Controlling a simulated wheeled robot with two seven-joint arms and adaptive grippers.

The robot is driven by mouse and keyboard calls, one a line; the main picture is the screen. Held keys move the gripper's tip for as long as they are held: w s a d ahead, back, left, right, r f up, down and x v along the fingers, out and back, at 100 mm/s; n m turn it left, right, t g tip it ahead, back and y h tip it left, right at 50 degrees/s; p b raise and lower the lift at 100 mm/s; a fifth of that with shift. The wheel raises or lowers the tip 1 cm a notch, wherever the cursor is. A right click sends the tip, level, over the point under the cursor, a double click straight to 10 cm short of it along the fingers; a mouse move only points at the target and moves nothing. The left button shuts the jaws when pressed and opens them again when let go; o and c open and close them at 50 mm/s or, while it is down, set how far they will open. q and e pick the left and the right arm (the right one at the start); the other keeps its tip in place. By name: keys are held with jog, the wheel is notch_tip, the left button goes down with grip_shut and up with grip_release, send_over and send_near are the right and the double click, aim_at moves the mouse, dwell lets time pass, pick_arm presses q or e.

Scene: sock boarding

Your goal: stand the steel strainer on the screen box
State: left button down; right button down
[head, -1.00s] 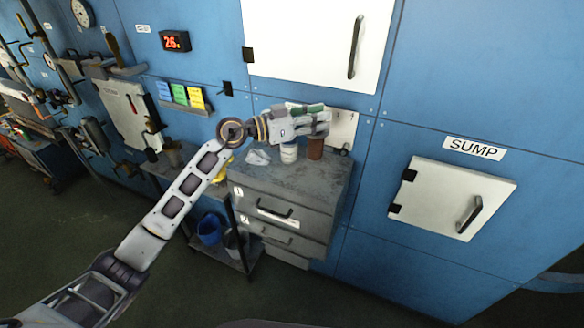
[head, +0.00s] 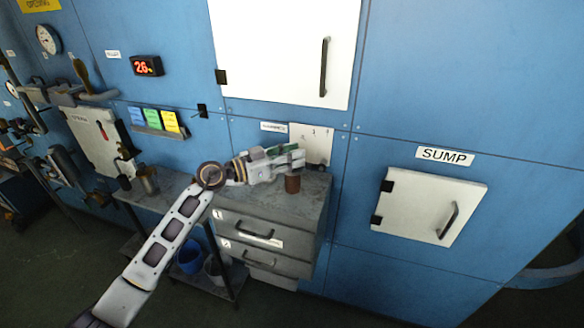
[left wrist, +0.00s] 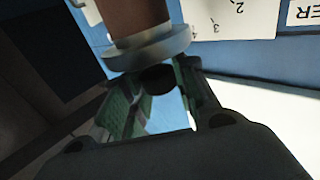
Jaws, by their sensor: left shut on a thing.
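My left gripper (head: 292,158) is over the top of the grey drawer cabinet (head: 240,213). In the left wrist view its green-padded fingers (left wrist: 165,98) are shut on a dark round thing (left wrist: 158,79), mostly hidden. A brown cylinder (head: 292,184) shows just below the fingertips; in the left wrist view a brown cylinder (left wrist: 135,15) with a grey rim is close beside them. I cannot tell whether it is joined to the held thing. A steel-coloured cup (head: 147,181) on the left bench may be the strainer. I cannot identify the screen box. My right gripper is not in view.
A white numbered sheet (head: 312,142) is on the blue wall behind the cabinet. The closed SUMP door (head: 425,205) is to the right. A blue bucket (head: 190,258) and a grey one (head: 215,270) stand low under the bench. The cabinet top's front looks clear.

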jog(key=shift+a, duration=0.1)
pick_arm(q)
jog(key=shift+f, duration=1.85)
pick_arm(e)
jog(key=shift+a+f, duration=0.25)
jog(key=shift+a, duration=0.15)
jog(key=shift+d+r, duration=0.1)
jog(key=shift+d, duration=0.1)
pick_arm(q)
jog(key=c, duration=1.1)
grip_release()
jog(key=shift+f, duration=0.15)
jog(key=shift+c, duration=0.2)
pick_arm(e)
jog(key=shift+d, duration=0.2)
pick_arm(q)
jog(key=shift+a, duration=0.1)
